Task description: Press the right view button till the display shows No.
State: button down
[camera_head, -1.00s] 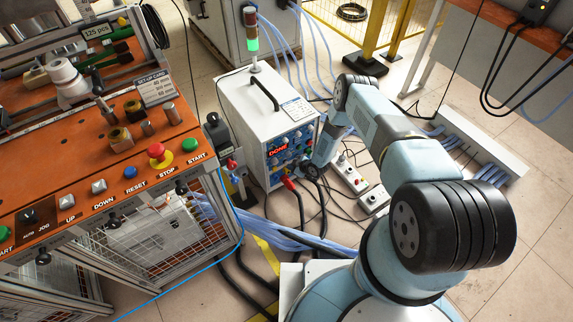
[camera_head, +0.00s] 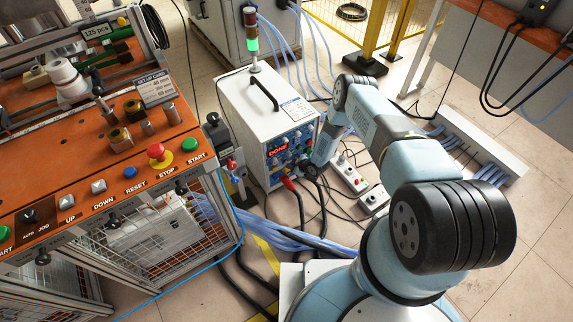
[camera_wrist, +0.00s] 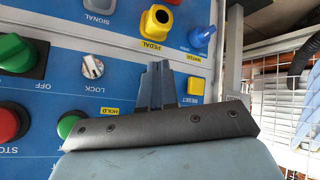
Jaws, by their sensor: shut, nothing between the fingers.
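The induction heater (camera_head: 250,115) is a white box with a blue front panel, seen in the head view. Its display (camera_head: 278,149) glows with small red letters that seem to read "DONE". My arm's end is at the right side of this panel, and its fingers are hidden there. In the wrist view my gripper (camera_wrist: 158,75) is shut and empty, its fingertips pointing at the blue panel (camera_wrist: 120,65) between the LOCK knob (camera_wrist: 92,67) and the RESET button (camera_wrist: 195,86). Contact cannot be told. No label for the right view button is legible.
Cables hang below the heater.

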jog(key=shift+w, duration=0.15)
dwell(0.3)
jog(key=shift+s+d, duration=0.4)
jog(key=shift+s, duration=0.35)
jog(key=shift+s, duration=0.1)
jog(key=s+d, duration=0.1)
jog(key=s, duration=0.1)
jog(key=s+d, duration=0.1)
jog(key=s, duration=0.1)
jog(key=shift+d, duration=0.4)
dwell(0.8)
